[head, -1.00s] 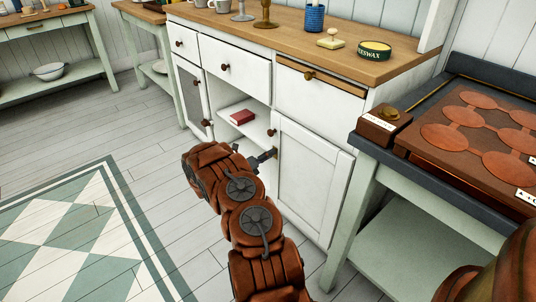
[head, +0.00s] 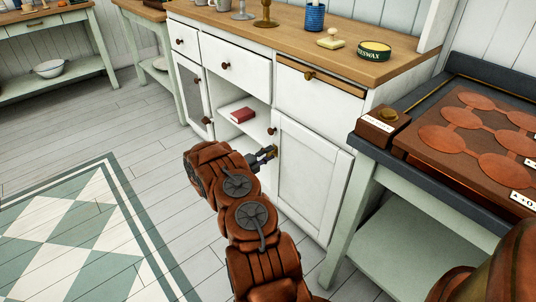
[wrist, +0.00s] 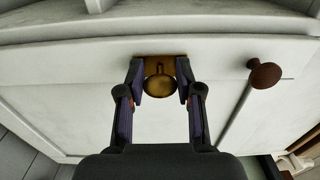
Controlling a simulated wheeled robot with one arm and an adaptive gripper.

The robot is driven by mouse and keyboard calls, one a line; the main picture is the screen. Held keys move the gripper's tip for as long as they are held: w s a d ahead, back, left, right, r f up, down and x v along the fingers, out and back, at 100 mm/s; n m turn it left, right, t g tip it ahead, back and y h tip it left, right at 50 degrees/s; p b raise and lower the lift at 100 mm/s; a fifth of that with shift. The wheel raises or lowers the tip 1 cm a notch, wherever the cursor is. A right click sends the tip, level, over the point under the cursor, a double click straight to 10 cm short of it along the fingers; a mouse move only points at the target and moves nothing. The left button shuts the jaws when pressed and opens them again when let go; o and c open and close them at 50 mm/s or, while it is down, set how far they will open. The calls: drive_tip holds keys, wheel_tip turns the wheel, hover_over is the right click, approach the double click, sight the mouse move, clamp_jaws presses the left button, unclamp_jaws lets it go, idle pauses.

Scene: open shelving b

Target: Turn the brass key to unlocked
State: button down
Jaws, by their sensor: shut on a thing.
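The brass key (wrist: 159,87) shows in the wrist view as a round bow with a short stem, in front of a brass plate (wrist: 160,64) on the white cabinet. My gripper (wrist: 160,82) has one finger on each side of the key and is shut on it. Narrow gaps seem to show beside the bow, so the exact contact is unclear. In the head view my gripper (head: 268,155) is at the cabinet front, beside the lower right door. The key is too small to make out clearly there.
The white cabinet door (head: 312,175) has a dark round knob (wrist: 264,74), close to the right of my gripper in the wrist view. A green side table (head: 350,200) stands to the right. The floor at left is clear.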

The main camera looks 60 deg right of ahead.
idle(0.4)
drive_tip(key=c, duration=0.8)
unclamp_jaws()
drive_tip(key=shift+o, duration=0.2)
drive_tip(key=v, duration=1.2)
